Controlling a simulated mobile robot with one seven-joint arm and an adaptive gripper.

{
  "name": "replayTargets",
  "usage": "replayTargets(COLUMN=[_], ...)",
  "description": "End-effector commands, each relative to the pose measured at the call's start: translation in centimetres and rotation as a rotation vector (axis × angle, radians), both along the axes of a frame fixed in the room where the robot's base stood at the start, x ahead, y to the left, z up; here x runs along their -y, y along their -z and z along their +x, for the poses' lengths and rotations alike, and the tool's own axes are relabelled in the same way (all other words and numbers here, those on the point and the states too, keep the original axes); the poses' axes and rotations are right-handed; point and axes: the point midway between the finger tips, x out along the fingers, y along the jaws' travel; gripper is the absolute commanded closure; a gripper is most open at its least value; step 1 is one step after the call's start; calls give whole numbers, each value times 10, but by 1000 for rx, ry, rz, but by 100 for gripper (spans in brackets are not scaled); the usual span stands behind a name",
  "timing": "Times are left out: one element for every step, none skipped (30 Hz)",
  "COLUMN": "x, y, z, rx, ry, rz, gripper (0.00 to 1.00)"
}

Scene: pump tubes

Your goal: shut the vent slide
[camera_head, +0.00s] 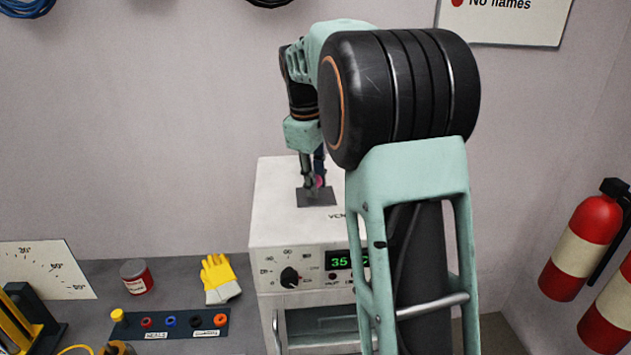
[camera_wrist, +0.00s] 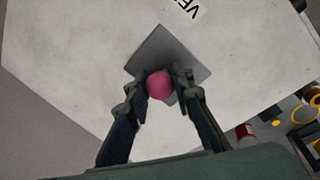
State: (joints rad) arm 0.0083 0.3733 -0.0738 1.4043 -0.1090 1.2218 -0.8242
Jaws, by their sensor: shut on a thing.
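The vent slide is a dark grey square plate (camera_head: 316,198) on top of a white box-shaped machine (camera_head: 272,220). In the wrist view the plate (camera_wrist: 187,47) lies beside a "VE..." label. A pink round knob (camera_wrist: 159,86) stands over the plate's near part. My gripper (camera_wrist: 160,85) has its two fingers on either side of the knob and is shut on it. In the head view my gripper (camera_head: 315,184) comes straight down onto the plate. Whether the vent opening shows is hidden by the fingers and the plate.
The machine's front has a dial (camera_head: 289,277) and a green display (camera_head: 340,261). Fire extinguishers (camera_head: 583,240) are at the right.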

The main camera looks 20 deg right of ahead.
Motion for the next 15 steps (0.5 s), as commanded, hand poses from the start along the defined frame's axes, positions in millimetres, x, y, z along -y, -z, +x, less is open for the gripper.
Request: replayTargets(x=[-5,-5,-6,-6,-6,-5,-5,-5,-4,-4,-4,-4,-3,-3,-3], y=[-1,-1,-1,-1,-1,-1,-1,-1,-1,-1,0,0,0,0,0], z=[1,1,1,2,1,1,1,1,1,1,1,1,1,1,1], rx=[4,4,4,4,4,4,3,3,3,3,2,2,2,2,2], ry=[-5,-6,-7,-7,-7,-7,-6,-6,-5,-5,-5,-5,-4,-4,-4], rz=[6,7,7,7,7,7,6,6,6,6,5,5,5,4,4], gripper=[100,100,100,77,73,69,66,62,60,60,60,60,60,60,60])
